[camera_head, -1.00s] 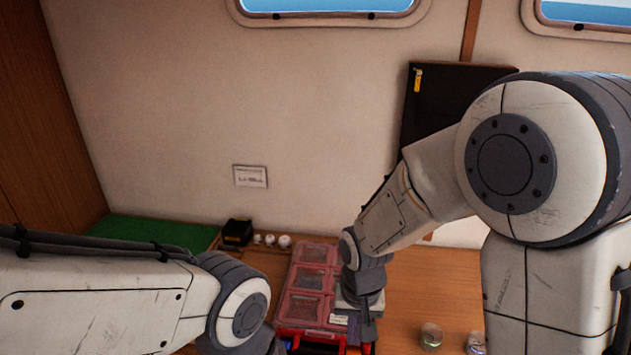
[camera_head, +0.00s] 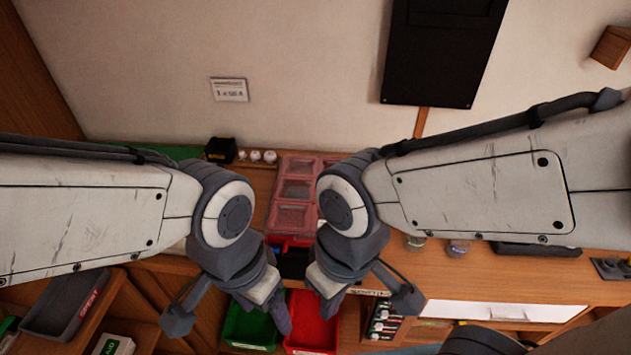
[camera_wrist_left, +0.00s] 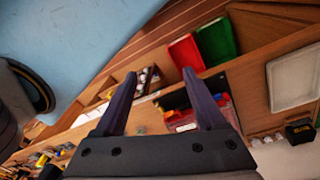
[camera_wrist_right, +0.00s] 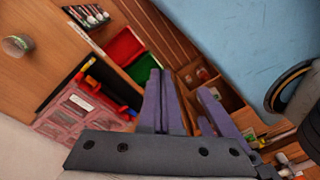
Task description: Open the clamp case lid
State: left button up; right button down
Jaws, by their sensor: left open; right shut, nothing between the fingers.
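The clamp case shows in the head view as a translucent red lid (camera_head: 293,190) with several window panes, at the back of the wooden counter. A dark section with red and blue parts (camera_head: 292,262) lies in front of it, partly hidden between my wrists. The lid (camera_wrist_right: 72,112) also shows in the right wrist view, beside the dark section. I cannot tell the lid's exact angle. My left gripper (camera_head: 274,312) is open and empty, in front of the counter. My right gripper (camera_head: 326,304) is shut and empty beside it. Both are apart from the case.
Green (camera_head: 248,328) and red (camera_head: 312,325) bins lie below the grippers. A grey bin (camera_head: 72,305) is at lower left. A black box (camera_head: 220,150) and small white items stand left of the case. Jars (camera_head: 457,248) stand on the counter to the right.

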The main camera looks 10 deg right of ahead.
aim_at(317, 170)
jog(key=u, duration=1.65)
jog(key=k, duration=0.75)
jog(key=z, duration=0.9)
jog(key=i, duration=0.5)
